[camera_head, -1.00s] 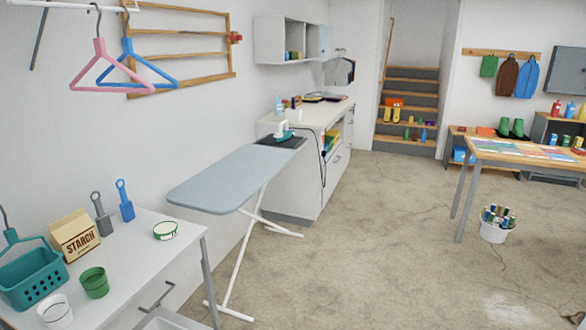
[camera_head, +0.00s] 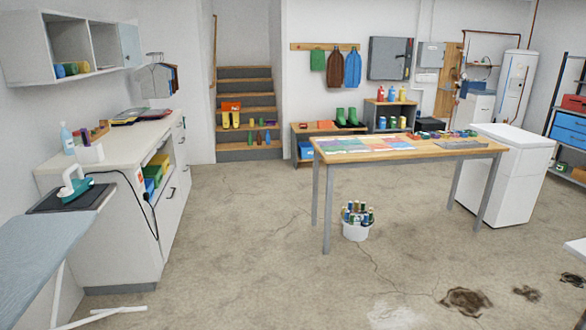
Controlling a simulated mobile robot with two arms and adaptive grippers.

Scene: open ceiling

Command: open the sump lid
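No sump lid can be made out in the head view. Neither of my grippers is in view. Dark brown patches (camera_head: 466,300) mark the concrete floor at the lower right; I cannot tell whether they are stains or damage.
A wooden-topped table (camera_head: 410,155) stands at centre right, with a white bucket of bottles (camera_head: 356,222) by its legs and a white appliance (camera_head: 508,180) at its right end. An ironing board (camera_head: 40,250) and white counter (camera_head: 130,140) line the left. The middle floor is clear.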

